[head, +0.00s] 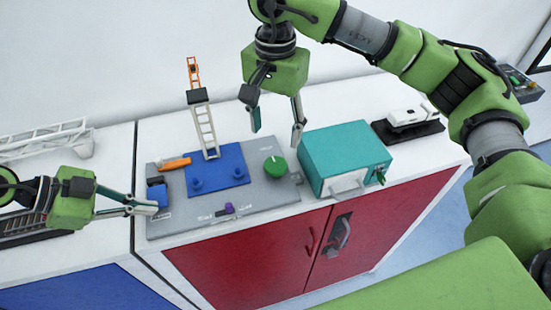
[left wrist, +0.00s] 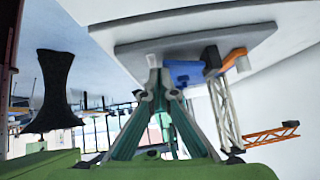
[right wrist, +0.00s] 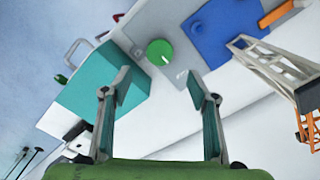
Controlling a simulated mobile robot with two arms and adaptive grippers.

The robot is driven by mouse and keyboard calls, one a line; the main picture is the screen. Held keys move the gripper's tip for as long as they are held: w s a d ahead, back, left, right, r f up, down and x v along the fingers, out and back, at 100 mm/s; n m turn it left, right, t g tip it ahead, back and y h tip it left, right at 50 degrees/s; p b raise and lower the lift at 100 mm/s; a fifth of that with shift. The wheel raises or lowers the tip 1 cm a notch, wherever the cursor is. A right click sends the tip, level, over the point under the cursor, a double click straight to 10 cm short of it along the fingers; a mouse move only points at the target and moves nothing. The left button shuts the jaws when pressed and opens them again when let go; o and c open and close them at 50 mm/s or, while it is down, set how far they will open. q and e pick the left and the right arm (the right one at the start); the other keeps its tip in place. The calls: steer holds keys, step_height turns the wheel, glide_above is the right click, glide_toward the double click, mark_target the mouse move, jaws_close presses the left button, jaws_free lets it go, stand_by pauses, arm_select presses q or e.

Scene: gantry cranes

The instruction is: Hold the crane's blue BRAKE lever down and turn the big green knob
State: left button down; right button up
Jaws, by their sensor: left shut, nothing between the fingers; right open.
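The big green knob (head: 275,167) is on the panel's right part and also shows in the right wrist view (right wrist: 160,52), with a white mark. My right gripper (head: 277,136) is open and empty, above the knob and apart from it.
A toy crane with a white ladder-like mast (head: 206,130) stands on a blue base (head: 218,172) between both grippers. An orange lever (head: 175,163) and a purple knob (head: 229,208) are on the panel. A teal box (head: 345,158) stands right of the green knob.

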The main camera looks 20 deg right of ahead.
mark_target(276, 164)
step_height(276, 164, down, 10)
steer(key=shift+f, duration=0.25)
steer(key=c, duration=1.1)
